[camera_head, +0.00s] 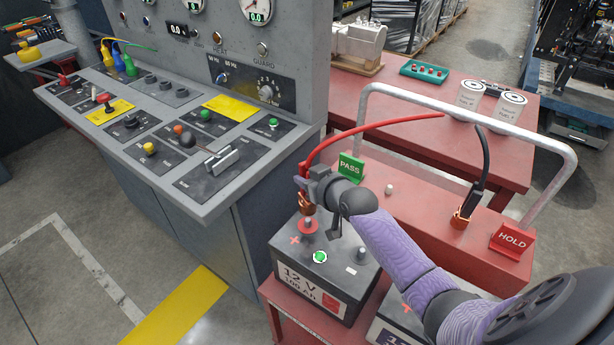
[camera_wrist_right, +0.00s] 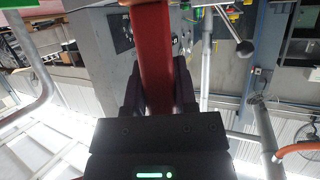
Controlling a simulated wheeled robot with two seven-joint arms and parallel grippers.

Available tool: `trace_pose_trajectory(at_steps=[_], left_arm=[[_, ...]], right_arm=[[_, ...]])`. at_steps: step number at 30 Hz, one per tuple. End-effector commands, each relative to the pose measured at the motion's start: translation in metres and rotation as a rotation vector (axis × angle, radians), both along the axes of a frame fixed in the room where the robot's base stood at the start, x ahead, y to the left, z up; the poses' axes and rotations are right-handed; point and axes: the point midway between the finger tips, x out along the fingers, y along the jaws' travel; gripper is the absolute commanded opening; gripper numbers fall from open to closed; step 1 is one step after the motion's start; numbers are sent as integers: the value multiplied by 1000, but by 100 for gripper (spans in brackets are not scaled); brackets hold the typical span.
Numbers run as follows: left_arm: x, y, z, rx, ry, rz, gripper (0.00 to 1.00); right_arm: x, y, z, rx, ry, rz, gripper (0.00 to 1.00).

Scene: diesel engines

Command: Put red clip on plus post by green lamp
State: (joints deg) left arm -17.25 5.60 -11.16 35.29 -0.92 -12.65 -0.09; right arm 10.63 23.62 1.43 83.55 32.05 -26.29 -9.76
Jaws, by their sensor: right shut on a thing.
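My right gripper (camera_head: 308,184) is shut on the red clip (camera_head: 304,171). The clip's copper jaws (camera_head: 305,204) point down, right above the plus post (camera_head: 308,222) with its red collar; I cannot tell if they touch. The post is on the "12 V 100 Ah" battery (camera_head: 279,262), beside a red plus mark. The lit green lamp (camera_head: 320,257) is on the same battery top, in front of the post. In the right wrist view the clip's red body (camera_wrist_right: 153,55) is between the dark fingers (camera_wrist_right: 155,88). My left gripper is out of view.
A red cable arcs from the clip rightward. A black clip (camera_head: 461,217) stands on the red cart (camera_head: 420,215), between the PASS sign (camera_head: 350,167) and HOLD sign (camera_head: 511,240). My forearm partly covers a second battery (camera_head: 385,333). The control console (camera_head: 240,190) is close on the left.

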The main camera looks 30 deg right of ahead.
Motion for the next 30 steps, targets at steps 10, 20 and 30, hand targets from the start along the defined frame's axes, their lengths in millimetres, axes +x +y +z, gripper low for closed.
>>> trace_pose_trajectory(at_steps=[10, 20, 30], left_arm=[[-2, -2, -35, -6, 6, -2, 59], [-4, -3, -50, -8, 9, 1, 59], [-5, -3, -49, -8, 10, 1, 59]], right_arm=[[0, 0, -38, 0, 0, 0, 0], [0, 0, -59, 0, -1, 1, 0], [0, 0, -58, 0, -1, 1, 58]])
